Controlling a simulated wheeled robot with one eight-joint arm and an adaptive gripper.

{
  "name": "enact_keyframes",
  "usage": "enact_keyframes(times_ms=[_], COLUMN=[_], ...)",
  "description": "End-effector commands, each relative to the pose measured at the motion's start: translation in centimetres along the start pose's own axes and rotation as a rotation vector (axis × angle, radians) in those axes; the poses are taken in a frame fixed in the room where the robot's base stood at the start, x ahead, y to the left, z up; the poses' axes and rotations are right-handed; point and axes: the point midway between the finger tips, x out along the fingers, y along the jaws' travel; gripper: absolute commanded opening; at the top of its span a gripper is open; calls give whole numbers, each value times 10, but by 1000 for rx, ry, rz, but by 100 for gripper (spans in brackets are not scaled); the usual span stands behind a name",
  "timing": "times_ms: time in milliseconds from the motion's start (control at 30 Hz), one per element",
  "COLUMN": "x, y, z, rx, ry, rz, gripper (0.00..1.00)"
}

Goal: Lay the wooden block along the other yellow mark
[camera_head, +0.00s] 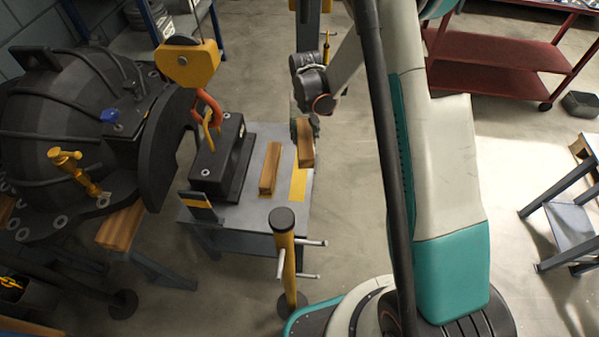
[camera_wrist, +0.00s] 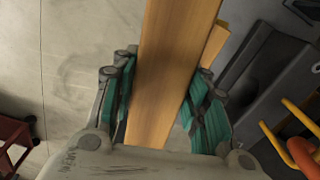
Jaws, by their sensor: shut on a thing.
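My gripper (camera_head: 304,124) is shut on a wooden block (camera_head: 305,145), over the far right part of the grey bench (camera_head: 250,212). In the wrist view, the teal-padded fingers (camera_wrist: 163,112) sit on both sides of the block (camera_wrist: 172,60), which runs long between them. A yellow mark (camera_head: 298,186) shows just below the held block in the head view; its far end is hidden. I cannot tell whether the block touches the bench. A second wooden block (camera_head: 269,168) lies on the bench to the left; part of a block (camera_wrist: 215,45) shows behind the held one in the wrist view.
A black bracket (camera_head: 218,165) stands on the bench's left side, with a yellow hook block (camera_head: 187,62) hanging above it. The large black casing (camera_head: 75,125) is at left. A yellow post with side bars (camera_head: 285,250) stands at the bench's near edge. A red cart (camera_head: 490,80) is far right.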

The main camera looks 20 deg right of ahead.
Motion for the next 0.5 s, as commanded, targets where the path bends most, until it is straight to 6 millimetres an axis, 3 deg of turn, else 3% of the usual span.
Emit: enact_keyframes(times_ms=[200,500], x=[30,54], y=[-7,-11], z=[-30,-48], rx=[93,159], ry=[0,0], rz=[-1,-1], gripper=[7,7])
